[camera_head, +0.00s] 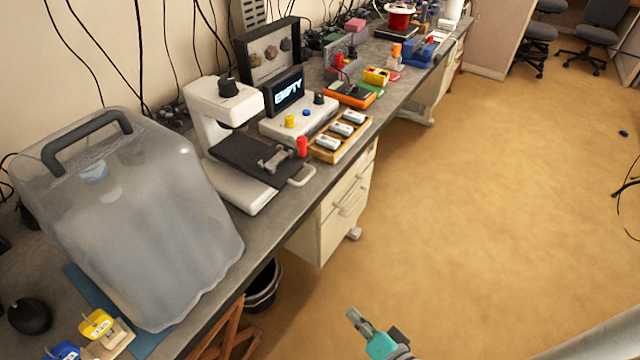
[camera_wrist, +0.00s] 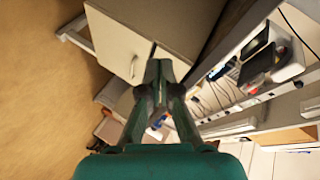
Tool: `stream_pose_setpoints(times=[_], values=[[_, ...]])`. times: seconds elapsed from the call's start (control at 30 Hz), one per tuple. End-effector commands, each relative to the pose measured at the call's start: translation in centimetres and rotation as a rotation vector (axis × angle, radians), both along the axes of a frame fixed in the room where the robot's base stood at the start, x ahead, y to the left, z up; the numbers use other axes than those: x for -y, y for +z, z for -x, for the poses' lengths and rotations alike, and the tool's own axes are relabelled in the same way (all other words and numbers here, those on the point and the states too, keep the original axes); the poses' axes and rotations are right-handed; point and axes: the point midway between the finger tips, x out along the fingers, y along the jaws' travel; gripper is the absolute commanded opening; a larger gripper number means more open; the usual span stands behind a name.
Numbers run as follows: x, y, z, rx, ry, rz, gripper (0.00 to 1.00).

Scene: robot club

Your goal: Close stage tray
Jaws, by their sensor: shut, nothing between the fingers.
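The stage tray (camera_head: 240,155) is a dark flat slide on a white microscope-like device (camera_head: 215,105) on the bench. It sticks out toward the bench's front edge, with a light handle (camera_head: 301,177) at its outer end. A grey metal part (camera_head: 275,158) sits on the tray. In the wrist view a dark slab (camera_wrist: 257,66), apparently the tray, shows at the upper right. My gripper (camera_head: 352,313) is over the floor in front of the bench, well apart from the tray. In the wrist view its fingers (camera_wrist: 158,68) are together and empty.
A red knob (camera_head: 302,146) stands beside the tray. A wooden rack (camera_head: 343,145) with small cylinders and a display unit (camera_head: 300,118) reading "EMPTY" are to its right. A large translucent cover (camera_head: 130,210) stands at left. Drawers (camera_head: 345,205) are below. The floor (camera_head: 470,200) is clear.

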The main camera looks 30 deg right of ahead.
Motion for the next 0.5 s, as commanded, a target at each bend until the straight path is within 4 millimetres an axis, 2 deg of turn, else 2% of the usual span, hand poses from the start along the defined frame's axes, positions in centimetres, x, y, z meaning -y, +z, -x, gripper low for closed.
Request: stream_pose_setpoints(times=[0.03, 0.2, 0.33, 0.5], values=[[0.9, 0.7, -1.8, 0.032, -0.004, -0.063, 0.00], [3.1, 3.8, -6.4, 0.136, 0.042, -0.279, 0.00], [5.3, 7.5, -8.9, 0.229, 0.114, -0.409, 0.00], [8.4, 12.7, -10.3, 0.340, 0.237, -0.519, 0.00]])
